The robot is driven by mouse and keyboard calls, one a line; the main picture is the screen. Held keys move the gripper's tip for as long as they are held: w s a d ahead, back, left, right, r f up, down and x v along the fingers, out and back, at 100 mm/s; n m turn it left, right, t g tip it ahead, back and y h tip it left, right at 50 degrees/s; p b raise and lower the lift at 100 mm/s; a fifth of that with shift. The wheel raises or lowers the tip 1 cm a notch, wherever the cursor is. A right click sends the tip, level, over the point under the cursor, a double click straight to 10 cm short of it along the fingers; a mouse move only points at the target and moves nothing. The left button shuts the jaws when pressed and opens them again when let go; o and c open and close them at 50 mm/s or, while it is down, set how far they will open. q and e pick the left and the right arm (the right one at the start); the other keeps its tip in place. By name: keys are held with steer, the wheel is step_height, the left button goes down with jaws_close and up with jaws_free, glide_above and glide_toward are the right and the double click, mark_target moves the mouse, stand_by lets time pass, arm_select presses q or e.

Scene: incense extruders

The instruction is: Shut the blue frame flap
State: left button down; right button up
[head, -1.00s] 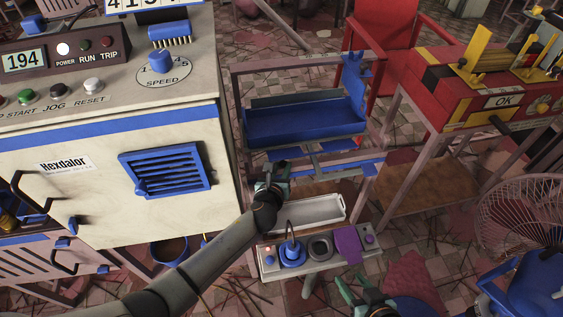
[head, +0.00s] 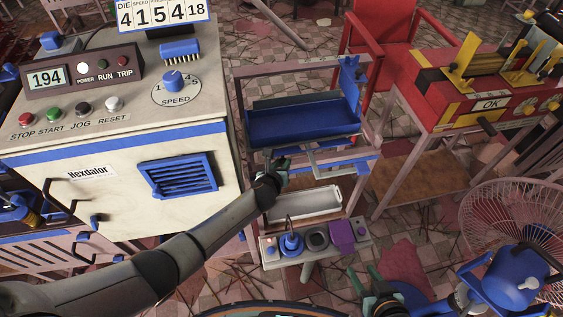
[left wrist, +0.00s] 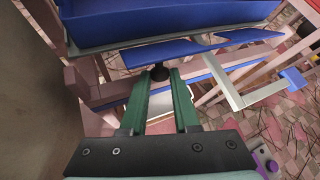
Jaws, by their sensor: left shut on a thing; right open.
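A pink-grey metal frame (head: 365,100) carries a blue trough (head: 300,124). In the left wrist view a blue flap (left wrist: 150,53) lies just under the trough (left wrist: 170,18), with a dark round knob (left wrist: 160,73) at its near edge. My left gripper (head: 280,166) is at the frame's near left side; its green fingers (left wrist: 160,84) are shut on the knob. The flap looks close under the trough; whether it touches is unclear. In the head view it is largely hidden by trough and gripper. My right gripper (head: 366,284) is open and empty at the lower right.
A pale L-shaped bracket (left wrist: 228,88) stands right of my left fingers. A white tray (head: 305,204) and a small control stand (head: 290,262) are below. The cream machine (head: 110,190) is close on the left; a red table (head: 440,105) and fan (head: 510,220) are right.

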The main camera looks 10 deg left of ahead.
arm_select(q)
steer(key=shift+a, duration=0.1)
steer(key=c, duration=0.7)
jaws_free()
steer(key=shift+s+r+p, duration=0.35)
steer(key=shift+p, duration=0.05)
steer(key=shift+p+v, duration=2.2)
steer(key=shift+v, duration=3.6)
steer(key=shift+s+f, duration=0.1)
steer(key=shift+f, duration=0.1)
